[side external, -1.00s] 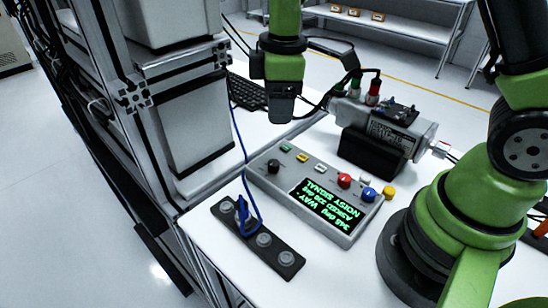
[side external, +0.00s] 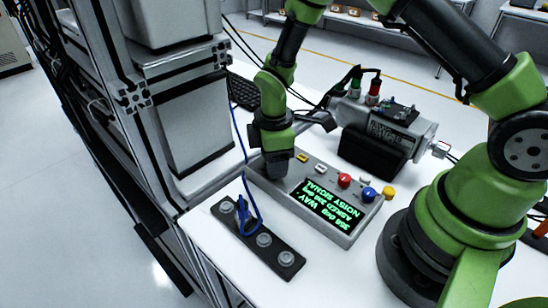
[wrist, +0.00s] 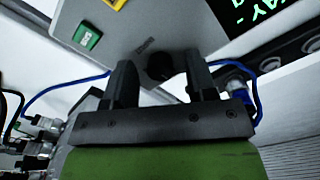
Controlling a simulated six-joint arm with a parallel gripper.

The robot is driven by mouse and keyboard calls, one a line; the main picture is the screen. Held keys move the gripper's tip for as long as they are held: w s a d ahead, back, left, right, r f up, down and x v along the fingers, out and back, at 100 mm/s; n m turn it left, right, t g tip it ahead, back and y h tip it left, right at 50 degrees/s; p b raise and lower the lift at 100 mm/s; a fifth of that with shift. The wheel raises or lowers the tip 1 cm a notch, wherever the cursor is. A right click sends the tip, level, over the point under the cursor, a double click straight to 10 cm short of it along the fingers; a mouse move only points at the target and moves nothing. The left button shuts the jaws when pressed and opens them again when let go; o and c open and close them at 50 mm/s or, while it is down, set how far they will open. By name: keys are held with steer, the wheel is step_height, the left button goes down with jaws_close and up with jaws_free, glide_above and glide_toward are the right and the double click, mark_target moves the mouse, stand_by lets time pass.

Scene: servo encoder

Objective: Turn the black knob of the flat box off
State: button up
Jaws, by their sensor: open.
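The flat grey box (side external: 305,168) lies on the white table, with coloured buttons and a dark display with green text (side external: 330,199). My gripper (side external: 278,167) is down at the box's left end and hides the black knob in the side view. In the wrist view, the black knob (wrist: 160,66) shows between the two fingers of my open gripper (wrist: 158,68), with gaps on both sides. I cannot tell whether the fingertips reach down around it.
A black strip with round sockets (side external: 263,240) and a blue cable (side external: 247,190) lies in front of the box. A motor unit on a black block (side external: 375,150) stands behind it. A metal frame (side external: 150,110) rises on the left.

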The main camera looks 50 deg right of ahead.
steer(key=c, duration=0.9)
steer(key=shift+c, duration=0.2)
steer(key=shift+m, duration=0.3)
steer(key=m, duration=0.3)
steer(key=shift+m, duration=2.5)
steer(key=o, duration=0.9)
